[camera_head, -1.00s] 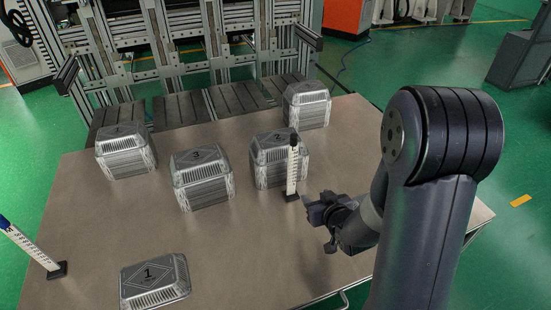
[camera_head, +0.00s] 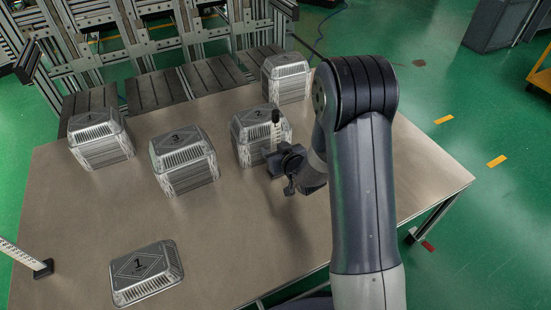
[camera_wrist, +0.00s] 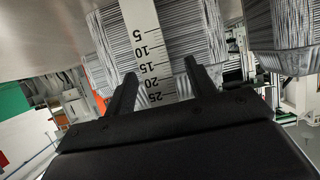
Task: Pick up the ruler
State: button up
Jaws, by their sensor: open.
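The white ruler (camera_head: 276,132) stands upright in front of the stack marked 2, with a dark top end. My gripper (camera_head: 280,165) is at its lower right and hides its lower part. In the wrist view the ruler (camera_wrist: 148,35) shows black numbers from 5 to 25. There my gripper (camera_wrist: 160,72) is open, with one finger on each side of the ruler and visible gaps. How deep the ruler sits between the fingers is hard to tell. A second white ruler (camera_head: 18,255) with a dark foot shows at the left edge.
Stacks of foil trays marked 1 (camera_head: 100,138), 3 (camera_head: 184,160) and 2 (camera_head: 250,127) stand on the table (camera_head: 75,215), with another stack (camera_head: 286,78) behind. A low tray marked 1 (camera_head: 147,272) lies at the front. The table's middle is clear.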

jog(key=shift+x, duration=0.9)
jog(key=shift+d, duration=0.1)
grip_shut()
